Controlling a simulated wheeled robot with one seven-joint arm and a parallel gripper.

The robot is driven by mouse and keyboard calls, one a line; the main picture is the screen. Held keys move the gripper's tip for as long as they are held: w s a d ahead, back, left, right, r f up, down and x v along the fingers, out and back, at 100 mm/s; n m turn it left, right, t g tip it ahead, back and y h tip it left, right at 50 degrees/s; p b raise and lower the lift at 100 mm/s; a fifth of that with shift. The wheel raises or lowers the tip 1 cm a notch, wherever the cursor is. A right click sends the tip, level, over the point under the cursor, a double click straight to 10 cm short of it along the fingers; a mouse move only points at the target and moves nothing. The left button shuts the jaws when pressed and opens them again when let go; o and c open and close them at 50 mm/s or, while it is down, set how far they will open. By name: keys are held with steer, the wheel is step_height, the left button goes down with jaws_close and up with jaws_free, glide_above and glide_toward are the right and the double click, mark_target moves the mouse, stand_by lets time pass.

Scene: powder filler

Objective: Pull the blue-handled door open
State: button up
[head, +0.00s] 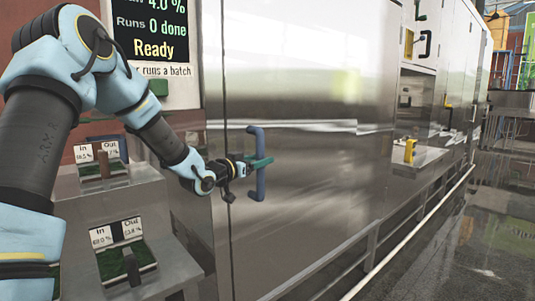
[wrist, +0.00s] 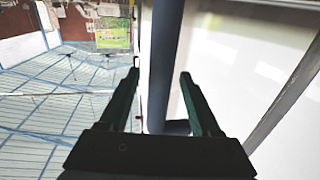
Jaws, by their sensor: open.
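The blue handle (head: 259,180) is a vertical bar on a large shiny steel door (head: 310,110) in the head view. The door looks shut in its steel housing. My gripper (head: 262,161) is at the handle's upper middle, its green fingers reaching toward the door. In the wrist view the handle (wrist: 162,65) runs between the two open fingers of my gripper (wrist: 160,80), one on each side. I see a gap on both sides, so the fingers do not clamp it.
A yellow item (head: 409,150) is on a shelf at the right. The floor (head: 490,230) at the right is clear.

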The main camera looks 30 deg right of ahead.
steer(key=shift+p+x, duration=0.55)
steer(key=shift+x, duration=1.45)
jaws_close()
